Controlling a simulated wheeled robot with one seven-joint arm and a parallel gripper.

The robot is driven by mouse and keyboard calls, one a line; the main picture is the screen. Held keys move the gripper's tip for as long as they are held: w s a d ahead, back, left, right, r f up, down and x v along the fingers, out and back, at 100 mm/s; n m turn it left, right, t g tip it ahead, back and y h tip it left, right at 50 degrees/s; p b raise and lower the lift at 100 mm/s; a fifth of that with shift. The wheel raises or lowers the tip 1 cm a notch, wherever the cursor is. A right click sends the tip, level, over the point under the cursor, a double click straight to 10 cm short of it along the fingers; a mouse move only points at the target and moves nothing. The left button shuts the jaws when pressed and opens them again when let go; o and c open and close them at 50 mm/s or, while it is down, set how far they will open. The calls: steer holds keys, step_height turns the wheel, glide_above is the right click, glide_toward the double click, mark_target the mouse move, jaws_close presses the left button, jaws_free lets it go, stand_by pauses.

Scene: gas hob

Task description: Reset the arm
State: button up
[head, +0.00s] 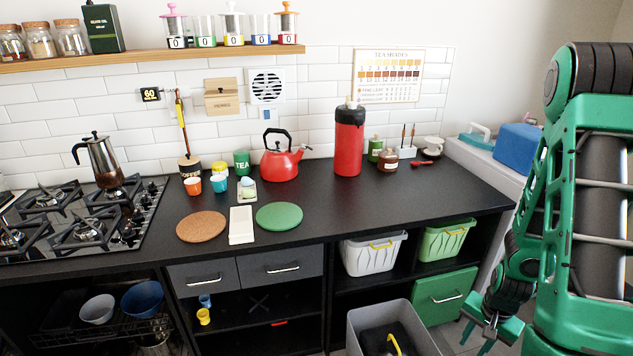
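My green and black arm (590,190) stands at the right side of the head view, bent, with its lower part reaching down in front of the cabinet. My gripper (489,328) is low at the lower right, pointing down beside the green drawer (440,296). It is well below the black counter top (360,212). I see nothing held in it, but its fingers are small and partly overlapped, so I cannot tell whether they are open or shut.
A grey bin (425,335) stands on the floor left of my gripper. The counter holds a red kettle (280,163), a red flask (349,142), a green mat (279,216) and a cork mat (201,227). A moka pot (103,163) stands on the gas hob (80,215).

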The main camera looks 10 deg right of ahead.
step_height(320, 180, up, 11)
steer(key=s+n, duration=0.1)
steer(key=n, duration=0.1)
steer(key=s+a+r+n, duration=0.1)
steer(key=s+a+r, duration=0.2)
steer(key=s+r, duration=0.3)
steer(key=s+a+r+n+g, duration=0.1)
steer(key=s+a+r, duration=0.2)
steer(key=s+r, duration=0.4)
step_height(320, 180, up, 6)
steer(key=shift+s+r+n, duration=0.15)
steer(key=shift+s+n, duration=0.15)
steer(key=shift+a, duration=0.1)
steer(key=shift+w+f, duration=0.25)
steer(key=shift+w, duration=0.35)
